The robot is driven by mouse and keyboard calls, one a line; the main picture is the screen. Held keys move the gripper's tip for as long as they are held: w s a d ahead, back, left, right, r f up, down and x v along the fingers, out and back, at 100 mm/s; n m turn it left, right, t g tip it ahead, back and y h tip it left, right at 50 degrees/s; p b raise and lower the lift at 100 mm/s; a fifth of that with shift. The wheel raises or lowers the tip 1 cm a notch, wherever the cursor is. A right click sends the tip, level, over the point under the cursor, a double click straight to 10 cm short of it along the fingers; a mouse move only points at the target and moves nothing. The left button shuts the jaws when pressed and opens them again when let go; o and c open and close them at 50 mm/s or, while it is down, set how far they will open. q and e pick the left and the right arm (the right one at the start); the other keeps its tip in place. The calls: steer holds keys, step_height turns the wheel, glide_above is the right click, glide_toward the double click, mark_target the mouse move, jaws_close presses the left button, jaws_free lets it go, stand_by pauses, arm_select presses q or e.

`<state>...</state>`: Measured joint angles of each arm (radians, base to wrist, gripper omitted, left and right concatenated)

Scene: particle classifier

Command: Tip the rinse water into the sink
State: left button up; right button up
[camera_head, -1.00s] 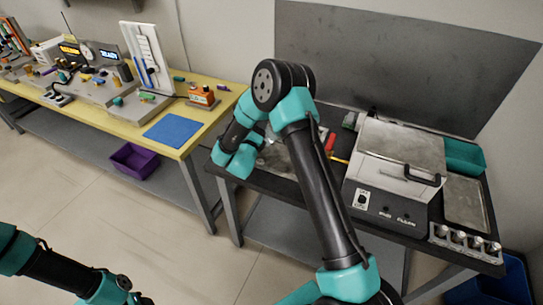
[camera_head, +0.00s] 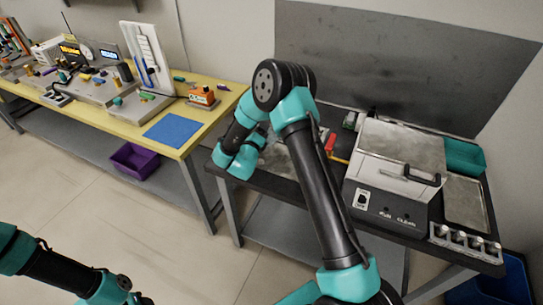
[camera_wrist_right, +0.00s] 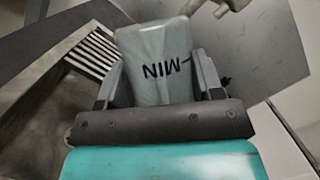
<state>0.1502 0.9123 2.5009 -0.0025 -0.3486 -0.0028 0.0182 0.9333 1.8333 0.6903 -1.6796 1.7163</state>
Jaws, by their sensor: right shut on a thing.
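My right gripper (camera_wrist_right: 155,85) is shut on a pale grey translucent container (camera_wrist_right: 157,62) with the dark marking MIN, which reads upside down in the right wrist view. Its contents and exact tilt cannot be made out. In the head view my right arm reaches over the metal sink (camera_head: 278,158) at the left end of the dark bench, and the fingers and container are hidden behind the wrist. A slatted grate (camera_wrist_right: 92,50) and part of a metal tap (camera_wrist_right: 215,6) show beyond the container. My left forearm is at the bottom left, with its gripper out of frame.
A boxy machine (camera_head: 392,180) with a lid and black handle stands right of the sink. A red-handled tool (camera_head: 330,142) lies between them. A yellow table (camera_head: 207,112) with a blue mat (camera_head: 172,132) stands to the left, with a floor gap between.

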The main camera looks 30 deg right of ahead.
steer(key=shift+s+d+r+m, duration=0.1)
steer(key=shift+s+r+m, duration=0.15)
steer(key=shift+m, duration=0.25)
stand_by(0.7)
steer(key=shift+f, duration=0.1)
steer(key=shift+w+a+f+n+y, duration=0.2)
steer(key=shift+w+n, duration=0.15)
steer(key=shift+n, duration=0.2)
steer(key=shift+w+a+f+n+y, duration=0.15)
steer(key=shift+w+n, duration=0.2)
steer(key=shift+n, duration=0.2)
steer(key=n, duration=0.1)
steer(key=w+f+n+g, duration=0.1)
steer(key=shift+w+a+f+n+y, duration=0.15)
steer(key=shift+w+f+n+y, duration=0.1)
steer(key=shift+n+y, duration=0.15)
steer(key=shift+f, duration=0.1)
